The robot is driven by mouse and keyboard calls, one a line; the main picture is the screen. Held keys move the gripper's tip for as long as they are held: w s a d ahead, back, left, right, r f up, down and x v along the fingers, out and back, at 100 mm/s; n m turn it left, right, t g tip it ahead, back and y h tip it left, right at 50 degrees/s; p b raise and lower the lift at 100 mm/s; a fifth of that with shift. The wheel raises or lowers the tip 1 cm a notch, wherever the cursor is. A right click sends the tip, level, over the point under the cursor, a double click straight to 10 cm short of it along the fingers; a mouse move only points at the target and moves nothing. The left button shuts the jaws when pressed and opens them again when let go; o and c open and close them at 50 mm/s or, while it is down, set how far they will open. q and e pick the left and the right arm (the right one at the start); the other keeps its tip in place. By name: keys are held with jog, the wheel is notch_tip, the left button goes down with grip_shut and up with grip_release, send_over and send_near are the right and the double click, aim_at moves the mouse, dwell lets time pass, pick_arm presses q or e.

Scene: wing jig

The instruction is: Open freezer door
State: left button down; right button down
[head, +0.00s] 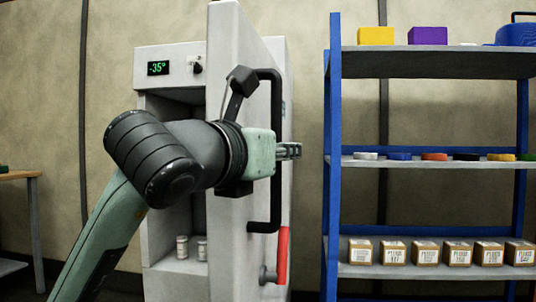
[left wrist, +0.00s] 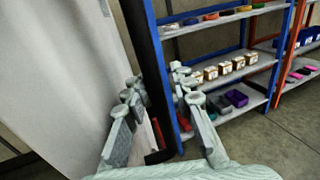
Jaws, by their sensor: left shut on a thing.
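The freezer (head: 170,53) is a white cabinet with a green "-35°" display. Its white door (head: 235,60) stands swung open, and part of the inside shows to its left. The door carries a long black handle (head: 277,105), which is also the dark upright bar in the left wrist view (left wrist: 146,50). My left gripper (head: 290,151) is at mid-height of the handle, shut on it, with its fingertips past the bar. In the left wrist view its fingers (left wrist: 160,100) stand on both sides of the bar. My right gripper is not in view.
Small jars (head: 182,247) stand inside the freezer. A blue-framed shelf (head: 333,150) with boxes (head: 425,253) and coloured parts stands close to the right of the door. A red lever (head: 283,255) is low by the door. A wooden table (head: 20,175) is far left.

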pick_arm(q)
jog(key=shift+s+d+r+h, duration=0.25)
jog(key=shift+d+h, duration=0.05)
jog(key=shift+d, duration=0.3)
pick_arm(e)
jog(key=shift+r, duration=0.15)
pick_arm(q)
jog(key=c, duration=1.5)
grip_release()
jog(key=shift+w+d, duration=0.1)
jog(key=shift+w, duration=0.05)
jog(key=shift+c, duration=0.2)
jog(key=shift+o, duration=0.3)
jog(key=shift+w+d+f, duration=0.1)
jog(key=shift+d+f, duration=0.05)
jog(key=shift+d, duration=0.05)
jog(key=shift+a, duration=0.15)
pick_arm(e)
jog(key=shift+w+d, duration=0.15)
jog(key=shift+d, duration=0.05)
pick_arm(q)
jog(key=shift+a, duration=0.15)
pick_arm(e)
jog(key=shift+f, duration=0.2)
pick_arm(q)
jog(key=v, duration=1.2)
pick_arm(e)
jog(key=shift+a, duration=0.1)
